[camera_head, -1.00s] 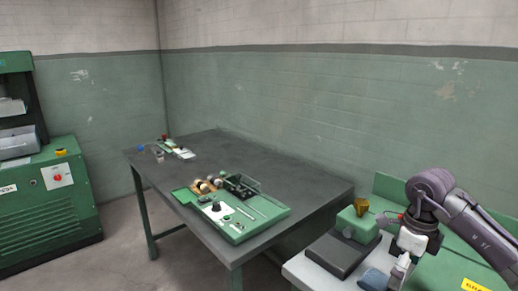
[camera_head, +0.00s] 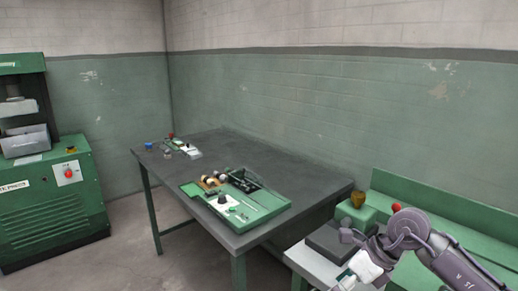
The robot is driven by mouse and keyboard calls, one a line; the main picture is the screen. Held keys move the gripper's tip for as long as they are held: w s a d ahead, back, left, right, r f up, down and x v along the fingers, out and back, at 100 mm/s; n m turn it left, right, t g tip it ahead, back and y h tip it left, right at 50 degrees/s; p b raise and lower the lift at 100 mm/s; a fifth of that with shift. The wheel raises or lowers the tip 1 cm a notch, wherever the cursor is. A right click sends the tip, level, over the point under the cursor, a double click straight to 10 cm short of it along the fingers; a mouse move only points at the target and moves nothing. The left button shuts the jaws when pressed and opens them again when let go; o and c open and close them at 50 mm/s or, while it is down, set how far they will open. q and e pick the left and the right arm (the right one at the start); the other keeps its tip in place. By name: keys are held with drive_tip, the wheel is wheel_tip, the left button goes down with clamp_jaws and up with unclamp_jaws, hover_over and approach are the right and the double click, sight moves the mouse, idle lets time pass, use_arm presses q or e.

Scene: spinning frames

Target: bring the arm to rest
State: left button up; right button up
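My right arm comes in from the lower right, over the near end of a light bench. Its gripper is at the bottom edge near a white part of the wrist, partly cut off, and its fingers cannot be made out clearly. My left arm and gripper are not in view. The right arm hides part of the bench and of a dark flat block (camera_head: 328,241) on it.
A dark table (camera_head: 268,165) with green legs stands ahead, bearing a green tray (camera_head: 262,218) of small parts. A green box (camera_head: 357,213) with a yellow-brown piece stands by my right arm. A green machine (camera_head: 45,215) is at the left. Floor is clear between machine and table.

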drive_tip(key=s+a+r+y, duration=0.2)
drive_tip(key=a+y, duration=0.3)
drive_tip(key=a, duration=0.5)
drive_tip(key=a+r+m+t+y, duration=0.4)
drive_tip(key=r+m+t+y, duration=0.2)
drive_tip(key=r+m+y, duration=0.25)
drive_tip(key=w+d+m+t+h, duration=0.2)
drive_tip(key=d+m+t+h, duration=0.85)
drive_tip(key=m, duration=0.75)
drive_tip(key=s+d+f+m+g+h, duration=0.1)
drive_tip(key=s+d+f+m+h, duration=0.1)
drive_tip(key=d+f+m+h, duration=0.35)
drive_tip(key=s+d+f+m+g+h, duration=0.1)
drive_tip(key=s+d+f+m+h, duration=0.1)
drive_tip(key=f+m+h, duration=0.45)
drive_tip(key=s+f+m+g+y, duration=0.2)
drive_tip(key=s+f+m+g, duration=0.3)
drive_tip(key=s+f+g, duration=1.15)
drive_tip(key=s+f+t, duration=0.2)
drive_tip(key=s+f, duration=0.2)
drive_tip(key=f, duration=1)
drive_tip(key=s+f+t, duration=0.1)
drive_tip(key=s+f, duration=0.2)
drive_tip(key=f, duration=1.1)
drive_tip(key=s+d+f+g, duration=0.1)
drive_tip(key=s+d+f, duration=0.2)
drive_tip(key=s+f, duration=1.2)
drive_tip(key=shift+s+f, duration=0.2)
drive_tip(key=shift+s, duration=0.5)
